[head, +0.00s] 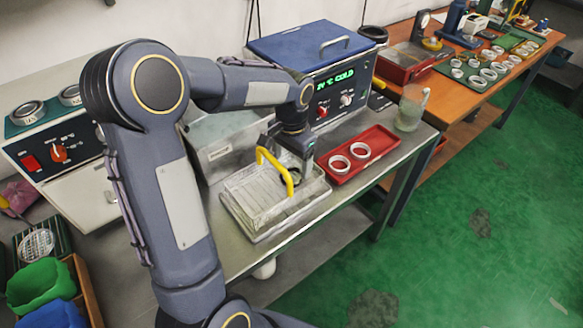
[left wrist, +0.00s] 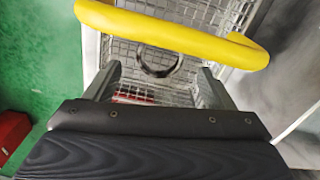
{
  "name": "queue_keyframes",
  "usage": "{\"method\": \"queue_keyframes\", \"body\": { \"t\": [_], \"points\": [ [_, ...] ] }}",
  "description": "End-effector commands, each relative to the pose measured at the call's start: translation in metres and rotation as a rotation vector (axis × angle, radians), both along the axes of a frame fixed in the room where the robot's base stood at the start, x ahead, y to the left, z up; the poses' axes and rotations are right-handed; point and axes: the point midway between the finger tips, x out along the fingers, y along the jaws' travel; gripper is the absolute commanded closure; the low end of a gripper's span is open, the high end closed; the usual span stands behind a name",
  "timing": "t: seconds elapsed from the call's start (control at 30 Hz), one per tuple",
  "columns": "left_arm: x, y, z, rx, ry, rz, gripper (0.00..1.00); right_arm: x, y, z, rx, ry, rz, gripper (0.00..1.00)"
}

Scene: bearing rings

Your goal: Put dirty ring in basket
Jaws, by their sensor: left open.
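The wire basket (head: 258,200) with its yellow handle (head: 274,168) sits in a shallow metal tray on the steel bench. My left gripper (head: 292,164) is over the right part of the basket, close to the handle. In the left wrist view, its fingers (left wrist: 158,88) are open and apart. A dark, dirty-looking ring (left wrist: 160,68) shows beyond and between the fingers, against the basket mesh (left wrist: 125,58). The handle (left wrist: 175,32) crosses above it. Nothing is held between the fingers. Whether the ring touches the mesh is hard to tell. My right gripper is not in view.
A red tray (head: 376,140) with two clean-looking rings (head: 340,164) lies right of the basket. A glass jug (head: 411,108) stands near the bench's right end. An orange table (head: 455,100) holds more rings.

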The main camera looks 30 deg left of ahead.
Motion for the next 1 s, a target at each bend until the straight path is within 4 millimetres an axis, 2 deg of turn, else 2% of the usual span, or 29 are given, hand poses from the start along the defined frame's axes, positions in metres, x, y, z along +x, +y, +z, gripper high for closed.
{"method": "queue_keyframes", "body": {
  "t": [0.03,0.2,0.3,0.47,0.57,0.67,0.8,0.9,1.0],
  "points": [
    [0.001,0.000,0.014,0.000,-0.006,0.001,0.23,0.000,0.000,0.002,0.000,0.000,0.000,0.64],
    [0.001,0.000,0.049,-0.001,-0.004,0.000,0.23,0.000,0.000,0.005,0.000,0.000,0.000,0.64],
    [0.001,0.000,0.064,0.000,-0.004,0.000,0.23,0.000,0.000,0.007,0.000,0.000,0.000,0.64],
    [-0.001,0.000,0.078,-0.002,-0.004,0.001,0.23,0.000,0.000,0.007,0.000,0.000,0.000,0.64],
    [-0.014,-0.001,0.087,-0.021,-0.026,0.016,0.23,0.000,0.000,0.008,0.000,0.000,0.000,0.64],
    [-0.045,-0.005,0.100,-0.067,-0.082,0.055,0.23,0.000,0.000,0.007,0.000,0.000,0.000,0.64],
    [-0.109,-0.020,0.109,-0.172,-0.195,0.142,0.23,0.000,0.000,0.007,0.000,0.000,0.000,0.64],
    [-0.152,-0.035,0.106,-0.253,-0.278,0.210,0.23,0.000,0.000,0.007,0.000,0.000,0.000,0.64],
    [-0.185,-0.050,0.096,-0.323,-0.346,0.271,0.23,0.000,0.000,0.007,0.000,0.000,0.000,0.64]
  ]
}}
